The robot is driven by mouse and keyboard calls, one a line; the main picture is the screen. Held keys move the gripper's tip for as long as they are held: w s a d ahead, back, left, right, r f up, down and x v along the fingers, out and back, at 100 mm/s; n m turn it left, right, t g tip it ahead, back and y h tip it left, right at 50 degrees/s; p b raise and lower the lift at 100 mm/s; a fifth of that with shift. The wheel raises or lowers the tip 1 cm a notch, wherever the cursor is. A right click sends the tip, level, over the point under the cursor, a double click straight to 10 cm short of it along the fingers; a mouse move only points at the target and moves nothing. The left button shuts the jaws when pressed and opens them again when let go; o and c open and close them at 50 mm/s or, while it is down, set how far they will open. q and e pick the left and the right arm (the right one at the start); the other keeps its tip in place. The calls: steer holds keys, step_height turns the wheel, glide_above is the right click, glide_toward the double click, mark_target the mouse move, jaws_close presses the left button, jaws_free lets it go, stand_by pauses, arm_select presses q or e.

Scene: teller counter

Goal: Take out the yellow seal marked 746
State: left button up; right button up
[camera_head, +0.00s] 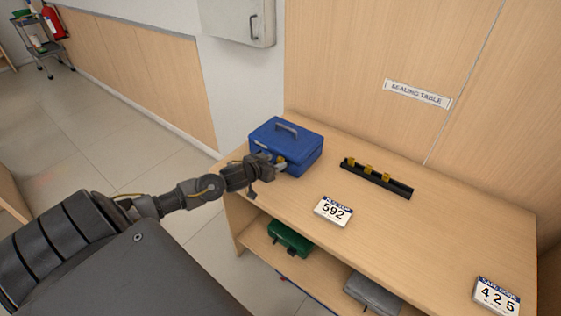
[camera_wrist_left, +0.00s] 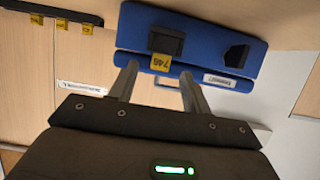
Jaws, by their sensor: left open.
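The yellow seal marked 746 (camera_wrist_left: 161,62) hangs at the dark latch on the front of the blue cash box (camera_head: 270,147). Its number appears upside down in the left wrist view, where the blue box (camera_wrist_left: 205,30) also shows. The box lid is closed, with its handle on top. My left gripper (camera_head: 279,166) is at the box front, open, with the seal between its two fingers and a gap on both sides. In the left wrist view the left gripper's fingers (camera_wrist_left: 158,88) point at the box front. My right gripper is not in view.
A black rack (camera_head: 398,189) with several yellow seals lies to the right on the wooden table. A 592 card (camera_head: 333,211) stands near the front edge, a 425 card (camera_head: 496,296) farther right. Green (camera_head: 289,239) and grey (camera_head: 372,294) boxes sit on the shelf below.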

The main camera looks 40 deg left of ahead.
arm_select(q)
steer(key=shift+x, duration=0.85)
steer(key=shift+c, duration=0.2)
steer(key=c, duration=1)
jaws_close()
